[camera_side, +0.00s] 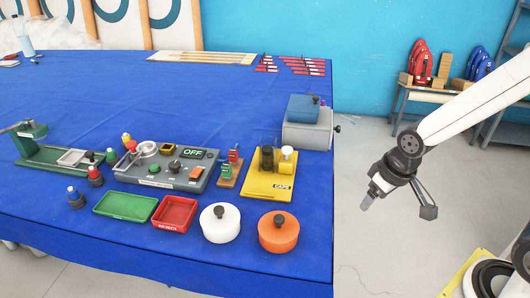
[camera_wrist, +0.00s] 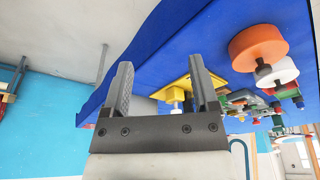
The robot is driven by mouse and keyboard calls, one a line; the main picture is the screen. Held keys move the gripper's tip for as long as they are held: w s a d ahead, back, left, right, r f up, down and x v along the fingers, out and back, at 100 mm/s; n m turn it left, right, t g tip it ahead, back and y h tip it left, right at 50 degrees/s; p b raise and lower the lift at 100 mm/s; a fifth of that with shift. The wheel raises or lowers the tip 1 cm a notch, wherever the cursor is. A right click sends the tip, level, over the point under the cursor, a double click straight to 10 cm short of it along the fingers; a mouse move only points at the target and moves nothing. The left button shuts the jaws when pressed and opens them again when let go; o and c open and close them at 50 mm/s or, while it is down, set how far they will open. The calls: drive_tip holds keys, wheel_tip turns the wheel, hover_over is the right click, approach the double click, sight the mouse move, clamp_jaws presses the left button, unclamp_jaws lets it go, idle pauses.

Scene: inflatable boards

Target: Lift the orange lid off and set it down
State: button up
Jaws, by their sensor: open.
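The orange lid (camera_side: 278,233) is round with a dark knob on top. It is at the front right corner of the blue table, right of a similar white round lid (camera_side: 220,224). In the wrist view the orange lid (camera_wrist: 258,46) shows at the upper right, beside the white one (camera_wrist: 277,74). Whether a container is under the orange lid cannot be told. My gripper (camera_side: 369,203) is off the table's right edge, apart from the lid and to its right. In the wrist view its two fingers (camera_wrist: 157,92) are spread with nothing between them.
A yellow CAPS board (camera_side: 268,190) and a grey box with a blue top (camera_side: 307,125) stand behind the lids. Red (camera_side: 174,214) and green trays (camera_side: 125,206) lie left. A grey panel (camera_side: 168,166) stands behind them.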

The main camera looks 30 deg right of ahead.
drive_tip(key=r+m+g, duration=0.2)
drive_tip(key=m+g, duration=0.1)
drive_tip(key=m, duration=1.5)
hover_over(279, 217)
drive_tip(key=shift+s+a+f, duration=0.1)
drive_tip(key=shift+s, duration=0.05)
drive_tip(key=shift+f, duration=1.35)
drive_tip(key=shift+f, duration=0.1)
drive_tip(key=shift+f, duration=2.5)
